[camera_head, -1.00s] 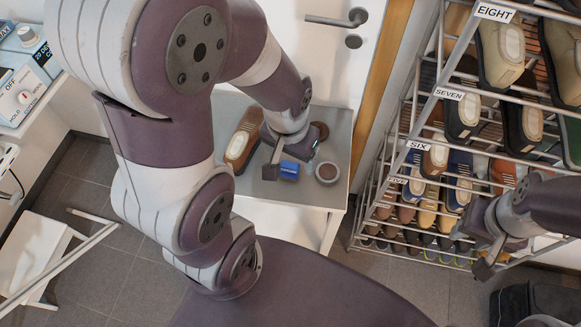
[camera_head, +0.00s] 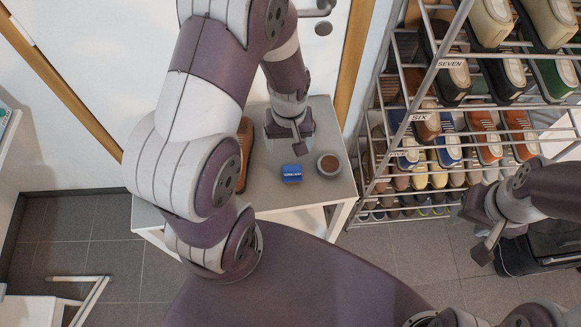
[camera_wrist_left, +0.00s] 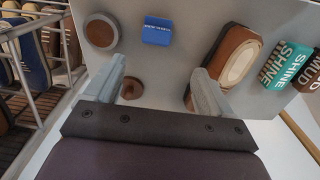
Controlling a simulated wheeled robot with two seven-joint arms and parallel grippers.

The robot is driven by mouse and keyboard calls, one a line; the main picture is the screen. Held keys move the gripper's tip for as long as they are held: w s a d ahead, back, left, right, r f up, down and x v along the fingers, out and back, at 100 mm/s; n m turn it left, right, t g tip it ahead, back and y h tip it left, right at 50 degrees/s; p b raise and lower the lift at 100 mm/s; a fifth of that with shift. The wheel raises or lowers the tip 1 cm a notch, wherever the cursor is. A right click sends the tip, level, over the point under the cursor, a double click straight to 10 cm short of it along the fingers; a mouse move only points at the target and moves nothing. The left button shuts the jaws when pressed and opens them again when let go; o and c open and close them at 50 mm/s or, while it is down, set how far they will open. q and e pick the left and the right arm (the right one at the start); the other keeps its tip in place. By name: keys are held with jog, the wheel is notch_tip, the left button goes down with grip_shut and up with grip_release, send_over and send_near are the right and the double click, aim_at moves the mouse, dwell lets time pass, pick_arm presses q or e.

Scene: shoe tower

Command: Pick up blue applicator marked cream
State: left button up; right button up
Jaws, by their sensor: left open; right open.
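The blue applicator (camera_head: 291,173) is a small blue block with a pale printed label, too small to read surely. It lies on the grey table (camera_head: 322,117), just left of a round tin. My left gripper (camera_head: 290,140) is open and empty, above the table and behind the block in the head view. In the left wrist view the block (camera_wrist_left: 157,31) lies beyond the two spread fingertips (camera_wrist_left: 160,75), apart from them. My right gripper (camera_head: 489,236) is open and empty, at the right near the shoe rack.
The round tin of brown stuff (camera_head: 328,164) stands beside the block. A tall shoe rack (camera_head: 372,165) stands to the right of the table.

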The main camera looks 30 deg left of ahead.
aim_at(293, 167)
pick_arm(q)
jog(key=f, duration=0.8)
jog(key=d+f, duration=0.1)
jog(key=f, duration=0.2)
jog(key=shift+s+d+f+b, duration=0.1)
jog(key=shift+s+f+b, duration=0.05)
jog(key=shift+f+b, duration=0.2)
jog(key=shift+f, duration=0.3)
jog(key=c, duration=1.1)
jog(key=shift+r, duration=0.15)
jog(key=shift+r, duration=0.35)
jog(key=r, duration=0.3)
jog(key=shift+w+d+r, duration=0.25)
jog(key=shift+d+r, duration=0.1)
jog(key=shift+r, duration=0.05)
jog(key=w+d+r, duration=0.1)
jog(key=d+r, duration=0.1)
jog(key=d, duration=0.1)
jog(key=w+d+r, duration=0.1)
jog(key=d+r, duration=0.1)
jog(key=d, duration=0.1)
jog(key=w+d+r, duration=0.1)
jog(key=d+r, duration=0.1)
jog(key=d, duration=0.2)
jog(key=shift+w+d+r, duration=0.1)
jog(key=shift+w+r, duration=0.05)
jog(key=shift+r, duration=0.05)
jog(key=o, duration=0.3)
jog(key=shift+c, duration=0.7)
